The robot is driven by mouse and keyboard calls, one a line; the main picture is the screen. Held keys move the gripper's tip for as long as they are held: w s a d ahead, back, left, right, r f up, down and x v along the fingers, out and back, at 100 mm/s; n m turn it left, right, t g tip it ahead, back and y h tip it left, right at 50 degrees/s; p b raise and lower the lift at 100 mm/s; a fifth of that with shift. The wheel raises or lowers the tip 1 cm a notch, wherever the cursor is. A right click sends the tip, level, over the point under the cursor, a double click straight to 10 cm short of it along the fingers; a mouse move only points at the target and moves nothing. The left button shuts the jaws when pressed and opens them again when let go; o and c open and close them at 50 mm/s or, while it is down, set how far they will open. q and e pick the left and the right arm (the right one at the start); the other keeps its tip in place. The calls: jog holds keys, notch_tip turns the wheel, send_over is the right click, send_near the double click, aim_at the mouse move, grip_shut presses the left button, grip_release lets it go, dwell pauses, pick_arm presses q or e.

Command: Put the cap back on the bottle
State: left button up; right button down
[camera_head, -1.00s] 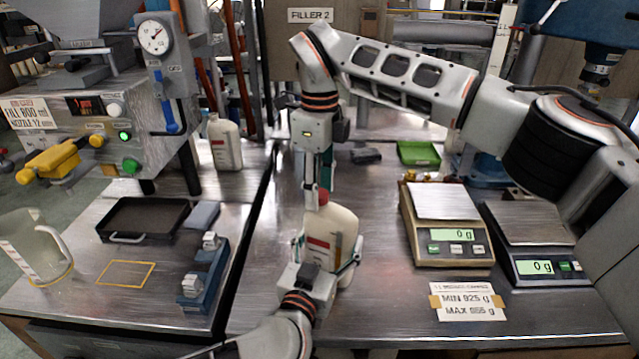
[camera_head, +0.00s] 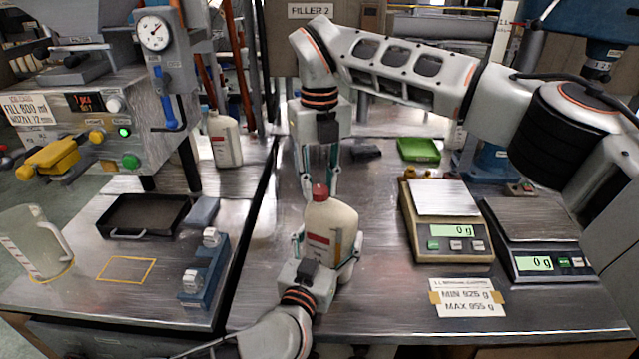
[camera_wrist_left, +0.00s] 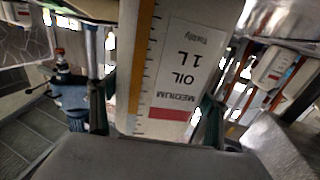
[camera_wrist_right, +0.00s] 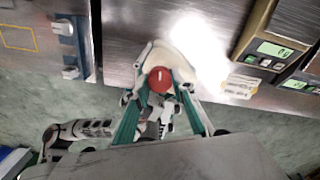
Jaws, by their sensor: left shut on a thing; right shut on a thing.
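The oil bottle (camera_head: 338,219) is cream-coloured with a red and white label, and stands upright at the front of the middle bench. My left gripper (camera_head: 328,247) is shut around its body; the label fills the left wrist view (camera_wrist_left: 172,70). The red cap (camera_head: 320,192) sits at the top of the bottle neck, and shows from above in the right wrist view (camera_wrist_right: 160,79). My right gripper (camera_head: 320,186) points straight down from above, its fingers on either side of the cap and shut on it. How far the cap is seated on the neck cannot be told.
Two scales (camera_head: 447,247) (camera_head: 541,262) reading 0 g stand to the right. A green tray (camera_head: 419,150) lies behind. A clear jug (camera_head: 32,240), a dark tray (camera_head: 146,216) and a blue fixture (camera_head: 206,270) are on the left bench. Another bottle (camera_head: 224,140) stands at the back.

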jog(key=m, duration=0.5)
jog(key=shift+m, duration=0.4)
jog(key=c, duration=1.6)
grip_release()
notch_tip(320, 180, up, 12)
pick_arm(q)
jog(key=o, duration=2.3)
jog(key=shift+s, duration=0.1)
